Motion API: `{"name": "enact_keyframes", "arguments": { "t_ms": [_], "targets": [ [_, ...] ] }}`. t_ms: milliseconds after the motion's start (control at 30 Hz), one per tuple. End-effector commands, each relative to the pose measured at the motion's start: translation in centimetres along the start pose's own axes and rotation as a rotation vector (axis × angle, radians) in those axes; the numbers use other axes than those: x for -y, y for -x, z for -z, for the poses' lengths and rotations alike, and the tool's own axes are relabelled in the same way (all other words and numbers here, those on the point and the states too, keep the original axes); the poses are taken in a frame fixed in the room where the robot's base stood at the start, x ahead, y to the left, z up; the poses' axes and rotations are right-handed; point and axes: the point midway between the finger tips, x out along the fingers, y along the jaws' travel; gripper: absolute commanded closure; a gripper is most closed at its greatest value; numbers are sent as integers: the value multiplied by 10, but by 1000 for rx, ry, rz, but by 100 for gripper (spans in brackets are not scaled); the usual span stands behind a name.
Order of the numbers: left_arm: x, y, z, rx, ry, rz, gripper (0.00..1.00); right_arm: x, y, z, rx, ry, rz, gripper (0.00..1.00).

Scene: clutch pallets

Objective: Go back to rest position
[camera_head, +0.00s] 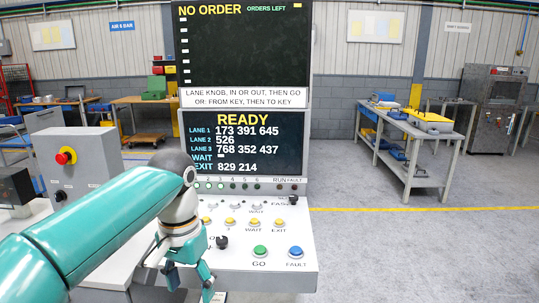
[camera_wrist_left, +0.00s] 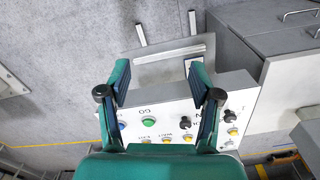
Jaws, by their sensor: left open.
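My left gripper (camera_head: 190,285) hangs in front of the lower left part of the control console (camera_head: 285,262), pointing down. It is open and empty. In the left wrist view its two teal fingers (camera_wrist_left: 158,85) stand apart above the console's front edge, with nothing between the tips. The console has a green GO button (camera_head: 260,251), a blue FAULT button (camera_head: 295,252) and several yellow buttons. My left arm covers part of the panel's left side. The console's screen (camera_head: 245,143) reads READY, and the upper board (camera_head: 240,50) reads NO ORDER. My right gripper is not seen.
A grey box with a red emergency button (camera_head: 66,156) stands left of the console, near my left arm. A grey workbench (camera_head: 440,136) with blue and yellow items stands at the back right. The floor (camera_head: 420,245) right of the console is clear.

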Motion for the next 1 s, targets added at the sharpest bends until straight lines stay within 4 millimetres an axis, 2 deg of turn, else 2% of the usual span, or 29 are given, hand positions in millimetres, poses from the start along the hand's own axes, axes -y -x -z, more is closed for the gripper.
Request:
{"name": "enact_keyframes", "arguments": {
  "t_ms": [67,267,467,567,667,767,800,900,1000],
  "targets": [
    [0,0,0,0,0,0,36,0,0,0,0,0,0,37],
    [-2,-44,14,2,-5,-24,36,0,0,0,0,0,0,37],
    [-5,-100,24,-5,-3,-64,36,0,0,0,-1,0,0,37],
    [-9,-136,27,-8,4,-93,36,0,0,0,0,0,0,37],
    [-14,-181,26,-10,17,-130,36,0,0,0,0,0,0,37],
    [-22,-239,16,-14,48,-181,36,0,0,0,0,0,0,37],
    [-26,-265,8,-16,69,-207,36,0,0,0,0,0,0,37],
    [-39,-328,-20,-26,137,-267,36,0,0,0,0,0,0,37],
    [-52,-379,-56,-39,223,-314,36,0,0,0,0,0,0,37]
  ]
}}
